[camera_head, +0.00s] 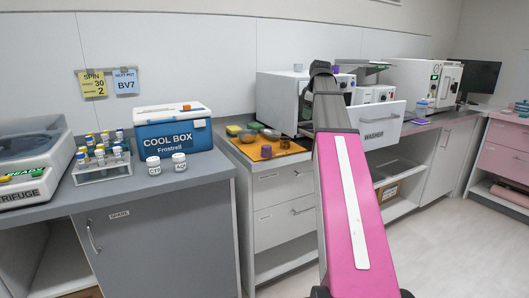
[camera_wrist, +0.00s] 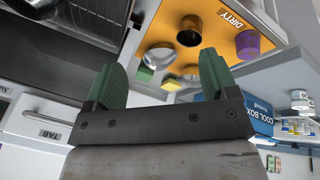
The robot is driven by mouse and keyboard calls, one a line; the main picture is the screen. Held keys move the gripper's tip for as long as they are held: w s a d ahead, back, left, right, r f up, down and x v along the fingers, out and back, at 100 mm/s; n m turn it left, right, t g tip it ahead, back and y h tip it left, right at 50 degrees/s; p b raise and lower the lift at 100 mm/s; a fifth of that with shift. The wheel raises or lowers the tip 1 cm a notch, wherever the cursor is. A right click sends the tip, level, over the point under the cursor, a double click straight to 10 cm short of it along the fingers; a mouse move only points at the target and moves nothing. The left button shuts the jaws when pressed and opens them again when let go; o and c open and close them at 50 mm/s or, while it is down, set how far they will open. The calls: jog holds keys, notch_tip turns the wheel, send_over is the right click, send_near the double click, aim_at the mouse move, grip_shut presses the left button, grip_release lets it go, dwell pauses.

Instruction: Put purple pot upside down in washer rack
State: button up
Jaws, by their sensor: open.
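The purple pot (camera_head: 266,151) stands on the orange mat (camera_head: 289,151) on the counter; it also shows in the wrist view (camera_wrist: 248,45), near the mat's edge. My gripper (camera_wrist: 160,78) has its green fingers spread wide and nothing between them. In the wrist view, the purple pot lies up and to the right of the fingers, apart from them. In the head view my pink arm hides the gripper. The washer drawer (camera_head: 376,130) is pulled out, its front labelled WASHER. A dark wire rack (camera_wrist: 75,22) shows at the wrist view's upper left, partly cut off.
A white machine (camera_head: 281,100) stands behind.

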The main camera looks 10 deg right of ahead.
aim_at(267, 146)
jog(key=a+f+n+g, duration=0.1)
jog(key=a, duration=0.4)
jog(key=s+a+f+n+g, duration=0.1)
jog(key=a+f, duration=0.1)
jog(key=a, duration=0.4)
jog(key=s+a+f+n+g+y, duration=0.1)
jog(key=a+f+g, duration=0.1)
jog(key=a, duration=0.4)
jog(key=shift+a+n, duration=0.15)
jog(key=shift+n, duration=0.25)
jog(key=shift+s+a+f, duration=0.1)
jog(key=shift+a+f, duration=0.15)
jog(key=shift+f, duration=0.2)
jog(key=f, duration=0.6)
jog(key=a+f, duration=0.1)
jog(key=f, duration=0.2)
jog(key=shift+f, duration=0.4)
jog(key=c, duration=1)
jog(key=shift+r, duration=0.1)
jog(key=shift+c, duration=0.2)
